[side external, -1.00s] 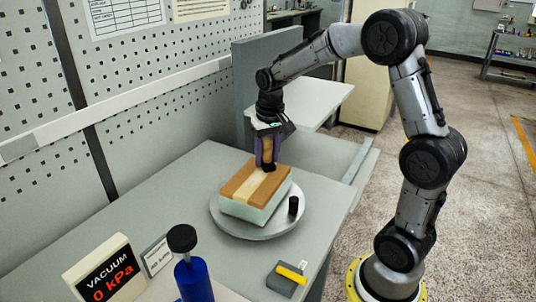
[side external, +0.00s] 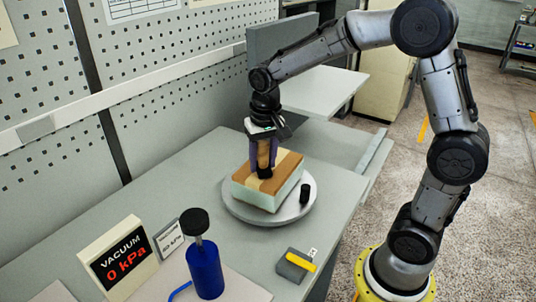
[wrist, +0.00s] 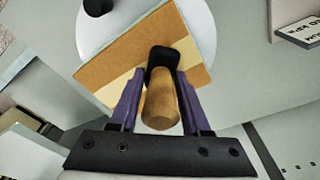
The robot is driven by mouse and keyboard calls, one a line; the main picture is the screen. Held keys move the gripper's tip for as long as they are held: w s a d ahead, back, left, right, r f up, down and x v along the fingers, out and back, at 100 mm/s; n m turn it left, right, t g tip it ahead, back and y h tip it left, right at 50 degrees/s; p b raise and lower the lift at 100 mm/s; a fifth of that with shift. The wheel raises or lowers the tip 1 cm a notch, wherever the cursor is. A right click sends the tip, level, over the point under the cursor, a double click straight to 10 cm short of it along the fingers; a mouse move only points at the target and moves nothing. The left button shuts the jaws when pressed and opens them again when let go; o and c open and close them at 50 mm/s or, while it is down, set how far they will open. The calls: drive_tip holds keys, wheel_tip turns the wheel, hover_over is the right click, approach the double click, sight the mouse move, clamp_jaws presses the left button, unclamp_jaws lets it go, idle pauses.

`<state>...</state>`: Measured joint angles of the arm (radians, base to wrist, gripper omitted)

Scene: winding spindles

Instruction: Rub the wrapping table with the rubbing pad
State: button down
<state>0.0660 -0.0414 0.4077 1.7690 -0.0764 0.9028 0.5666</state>
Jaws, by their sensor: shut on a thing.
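The wrapping table is a round grey disc (side external: 235,209), also in the wrist view (wrist: 88,40). On it sits a pale teal block with a brown top (side external: 287,163) crossed by a lighter strip; its brown top also shows in the wrist view (wrist: 115,62). The rubbing pad has a wooden handle (wrist: 160,106) and a black head (wrist: 162,60). My gripper (side external: 263,158) is shut on the handle, its purple fingers on either side, also in the wrist view (wrist: 159,80). The pad's head is over the block's top and looks in contact with it; exact contact is hard to tell.
A short black peg (side external: 305,193) stands on the disc beside the block. At the front are a vacuum display (side external: 122,259) reading 0 kPa, a blue cylinder with a black knob (side external: 205,270) and a grey box with a yellow bar (side external: 296,264). A pegboard wall is behind.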

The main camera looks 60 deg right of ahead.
sight(262, 141)
drive_tip(key=shift+a+r, duration=0.1)
drive_tip(key=shift+r, duration=4.05)
